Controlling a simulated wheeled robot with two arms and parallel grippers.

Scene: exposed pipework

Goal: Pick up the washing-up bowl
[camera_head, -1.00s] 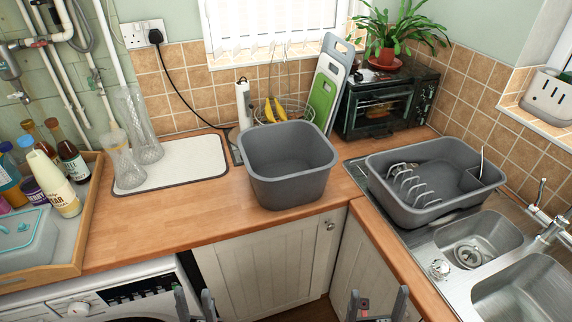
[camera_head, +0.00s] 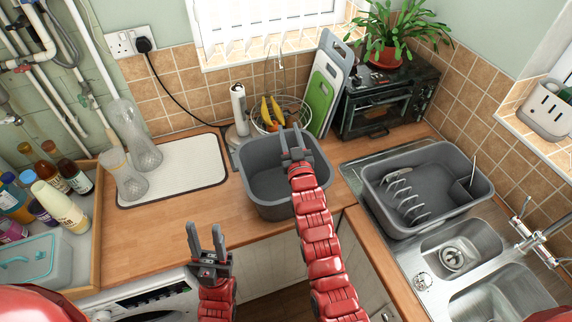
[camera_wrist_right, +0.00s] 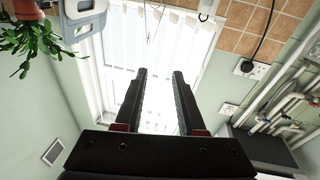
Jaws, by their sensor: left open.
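The grey washing-up bowl (camera_head: 262,187) stands upright and empty on the wooden counter in the middle of the head view. My right gripper (camera_head: 292,146) overlaps the bowl's far side, and its red forearm crosses in front of the bowl, hiding part of its right half. In the right wrist view, its black fingers (camera_wrist_right: 158,103) are apart with nothing between them, and the bowl does not show there. My left gripper (camera_head: 206,240) is open and empty, in front of the counter's front edge, left of the bowl and apart from it.
A grey dish rack tub (camera_head: 436,190) stands by the steel sink (camera_head: 500,296) at the right. Behind the bowl are a fruit basket (camera_head: 283,112) and chopping boards (camera_head: 327,85).

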